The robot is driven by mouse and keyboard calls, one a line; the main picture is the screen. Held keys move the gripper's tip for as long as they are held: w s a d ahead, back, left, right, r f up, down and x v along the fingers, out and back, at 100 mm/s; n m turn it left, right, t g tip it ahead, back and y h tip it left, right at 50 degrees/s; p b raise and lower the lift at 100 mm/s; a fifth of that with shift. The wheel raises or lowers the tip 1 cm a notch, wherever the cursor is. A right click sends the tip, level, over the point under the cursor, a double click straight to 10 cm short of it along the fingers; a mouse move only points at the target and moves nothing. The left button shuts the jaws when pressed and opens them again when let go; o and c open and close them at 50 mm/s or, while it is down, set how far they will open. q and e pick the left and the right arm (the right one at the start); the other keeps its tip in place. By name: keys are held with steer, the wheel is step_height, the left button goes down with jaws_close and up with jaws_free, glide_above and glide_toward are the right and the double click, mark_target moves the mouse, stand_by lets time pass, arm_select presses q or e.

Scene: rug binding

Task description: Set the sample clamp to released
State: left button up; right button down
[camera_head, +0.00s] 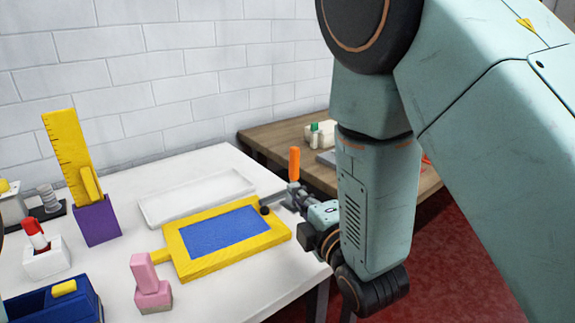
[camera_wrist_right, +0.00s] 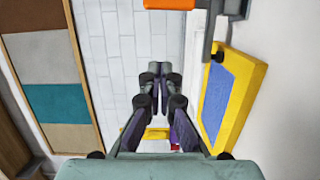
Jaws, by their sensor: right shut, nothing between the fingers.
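The sample clamp has an upright orange handle (camera_head: 294,163), a grey arm and a dark round tip (camera_head: 264,210) at the right corner of a yellow frame (camera_head: 232,263) with a blue pad (camera_head: 222,232). In the right wrist view the orange handle (camera_wrist_right: 168,4) is cut off at the top, and the clamp's grey bar (camera_wrist_right: 210,30) reaches towards the yellow frame (camera_wrist_right: 254,85). My right gripper (camera_head: 292,198) is beside the clamp, below the handle's top, and partly overlaps it in the head view. Its fingers (camera_wrist_right: 155,85) are together and empty. My left gripper is out of view.
A white tray (camera_head: 160,212) lies behind the frame. A pink block (camera_head: 148,275), a purple holder (camera_head: 97,224) with a yellow ruler (camera_head: 65,145), and a blue bin (camera_head: 45,306) stand left. A wooden table (camera_head: 270,132) is behind. The front right of the white table is clear.

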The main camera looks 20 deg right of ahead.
steer(key=w+d+b, duration=0.1)
steer(key=w+d, duration=0.1)
steer(key=w, duration=0.9)
steer(key=shift+w+d+f+b, duration=0.15)
steer(key=shift+w+b, duration=0.1)
steer(key=shift+b, duration=0.1)
steer(key=shift+d, duration=0.15)
steer(key=shift+w+p, duration=0.1)
steer(key=shift+p, duration=0.2)
